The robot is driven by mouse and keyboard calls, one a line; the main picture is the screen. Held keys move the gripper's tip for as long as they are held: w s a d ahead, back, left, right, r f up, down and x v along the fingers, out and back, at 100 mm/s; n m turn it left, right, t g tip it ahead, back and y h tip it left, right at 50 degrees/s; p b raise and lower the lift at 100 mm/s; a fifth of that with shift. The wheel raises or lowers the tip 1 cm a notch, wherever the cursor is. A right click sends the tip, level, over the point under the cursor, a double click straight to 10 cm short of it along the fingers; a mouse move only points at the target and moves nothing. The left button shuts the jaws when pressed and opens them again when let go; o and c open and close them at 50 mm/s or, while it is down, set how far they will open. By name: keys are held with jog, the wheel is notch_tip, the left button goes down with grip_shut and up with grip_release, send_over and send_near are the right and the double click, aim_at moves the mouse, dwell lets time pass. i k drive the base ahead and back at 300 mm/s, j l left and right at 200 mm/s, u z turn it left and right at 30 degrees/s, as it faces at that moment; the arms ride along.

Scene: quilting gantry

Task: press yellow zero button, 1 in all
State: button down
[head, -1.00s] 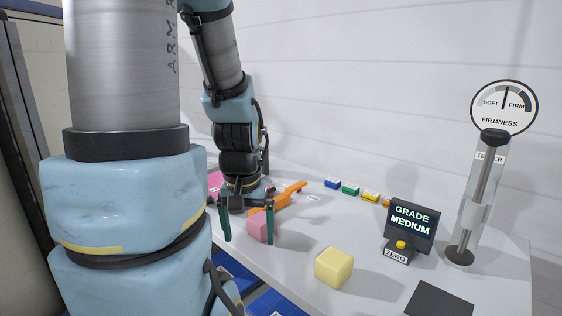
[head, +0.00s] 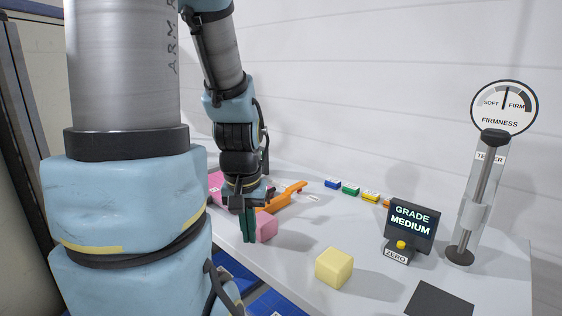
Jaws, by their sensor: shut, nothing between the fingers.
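The yellow zero button (head: 401,245) sits on a small dark base with a ZERO label, in front of the display (head: 411,222) that reads GRADE MEDIUM. It is at the right of the table in the head view. My gripper (head: 248,240) points down near the table's left part, well to the left of the button. Its dark green fingers are together with nothing between them. They stand in front of a pink block (head: 267,227) and hide part of it; I cannot tell whether they touch it.
A pale yellow block (head: 334,267) lies between my gripper and the button. The firmness tester (head: 478,200) stands right of the display. A dark square pad (head: 438,300) lies at the front right. Small coloured blocks (head: 350,190) line the back, near an orange tool (head: 286,195). Blue bins (head: 272,302) show below the table edge.

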aim_at(400, 245)
jog(key=k+l+u, duration=0.2)
jog(key=l+u, duration=0.15)
jog(key=k+l+u, duration=0.2)
jog(key=u, duration=0.15)
jog(key=k+l+u, duration=0.4)
jog(key=i+j, duration=0.05)
jog(key=i, duration=0.05)
